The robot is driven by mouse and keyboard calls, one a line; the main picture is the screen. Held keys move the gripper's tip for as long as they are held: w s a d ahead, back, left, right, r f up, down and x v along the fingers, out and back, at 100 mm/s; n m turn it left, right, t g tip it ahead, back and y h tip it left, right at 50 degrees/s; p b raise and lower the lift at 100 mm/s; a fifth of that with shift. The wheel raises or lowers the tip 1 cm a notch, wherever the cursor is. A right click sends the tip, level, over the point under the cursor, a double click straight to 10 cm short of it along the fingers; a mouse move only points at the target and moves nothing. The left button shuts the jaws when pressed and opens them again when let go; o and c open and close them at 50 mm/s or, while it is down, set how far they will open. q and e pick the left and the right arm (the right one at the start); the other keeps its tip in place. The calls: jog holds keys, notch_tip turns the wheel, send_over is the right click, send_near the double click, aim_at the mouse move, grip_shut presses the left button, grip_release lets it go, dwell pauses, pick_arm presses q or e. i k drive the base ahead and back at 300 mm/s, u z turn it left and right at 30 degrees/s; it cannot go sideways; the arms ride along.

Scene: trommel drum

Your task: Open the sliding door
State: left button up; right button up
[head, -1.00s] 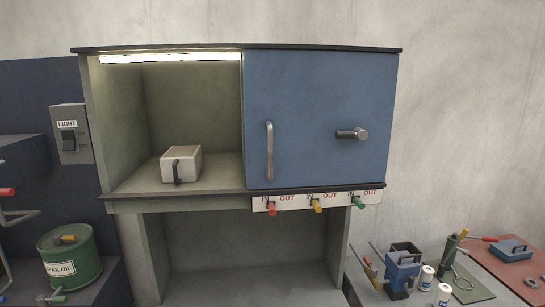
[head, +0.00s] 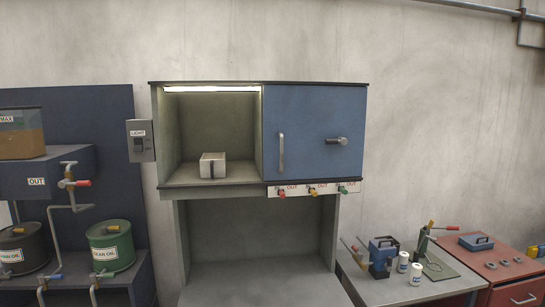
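The blue sliding door (head: 310,133) covers the right half of the wall cabinet (head: 165,140) in the head view. It has a vertical metal bar handle (head: 281,152) near its left edge and a round metal knob (head: 338,141) on its right side. The left half of the cabinet is uncovered and lit from above. A pale box with a dark handle (head: 213,166) stands on the cabinet floor there. What is behind the blue door is hidden. Neither of my grippers is in view.
A grey light switch box (head: 141,141) is left of the cabinet. Oil drums (head: 111,244) stand at the left. A workbench (head: 440,284) with tools and a red cabinet (head: 512,270) are at the right.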

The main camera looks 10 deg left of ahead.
aim_at(298, 119)
jog(key=u, duration=0.65)
jog(key=i, duration=1.35)
jog(key=z, duration=0.25)
